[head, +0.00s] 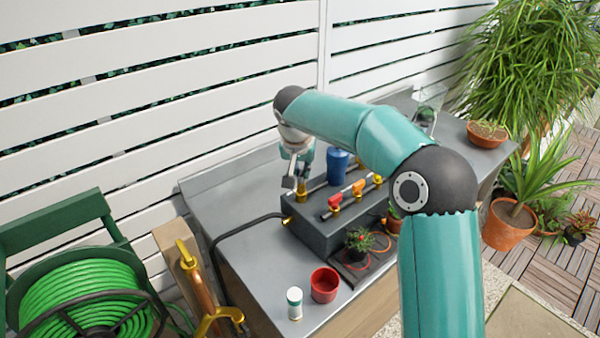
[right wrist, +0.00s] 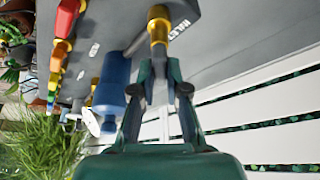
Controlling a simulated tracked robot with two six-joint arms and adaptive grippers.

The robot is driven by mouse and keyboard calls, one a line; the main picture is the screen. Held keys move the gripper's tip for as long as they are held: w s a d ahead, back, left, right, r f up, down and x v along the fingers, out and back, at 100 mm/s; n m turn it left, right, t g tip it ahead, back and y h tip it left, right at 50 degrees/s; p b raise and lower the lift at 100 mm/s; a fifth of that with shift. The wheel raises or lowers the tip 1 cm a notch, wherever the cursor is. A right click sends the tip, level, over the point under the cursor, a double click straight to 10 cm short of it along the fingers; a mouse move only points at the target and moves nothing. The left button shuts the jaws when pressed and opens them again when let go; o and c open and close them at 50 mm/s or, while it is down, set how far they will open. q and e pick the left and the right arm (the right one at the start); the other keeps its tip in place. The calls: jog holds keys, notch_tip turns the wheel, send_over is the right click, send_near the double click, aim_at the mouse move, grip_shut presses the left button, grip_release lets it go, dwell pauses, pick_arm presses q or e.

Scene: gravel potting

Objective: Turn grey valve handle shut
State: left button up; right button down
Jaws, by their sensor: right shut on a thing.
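The grey valve handle (right wrist: 160,90) shows between my fingers in the right wrist view, in line with a brass valve stem (right wrist: 158,30). My right gripper (right wrist: 160,75) is shut on this handle. In the head view my right gripper (head: 298,168) points down at the left back of the dark valve box (head: 325,228), just above a brass fitting (head: 301,192). My fingers hide part of the handle, so its exact angle is hard to tell. My left gripper is not in view.
Red (head: 335,200) and orange (head: 358,187) handles sit on the box, with a blue cup (head: 337,165) behind. A red cup (head: 324,285), a white-capped bottle (head: 294,303) and a small potted plant (head: 359,240) stand in front. A slatted fence (head: 150,90) bounds the back.

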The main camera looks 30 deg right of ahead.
jog(key=m+g, duration=0.1)
jog(key=m, duration=0.2)
jog(key=shift+w+a+r+m+h+p, duration=0.1)
jog(key=shift+m+h+p, duration=0.2)
jog(key=shift+m+h, duration=0.1)
jog(key=shift+m+g+p, duration=1)
jog(key=shift+m+p, duration=0.05)
jog(key=shift+m, duration=1.25)
jog(key=c, duration=1.2)
grip_release()
jog(key=shift+h, duration=0.3)
jog(key=shift+v, duration=5.85)
jog(key=shift+w, duration=0.1)
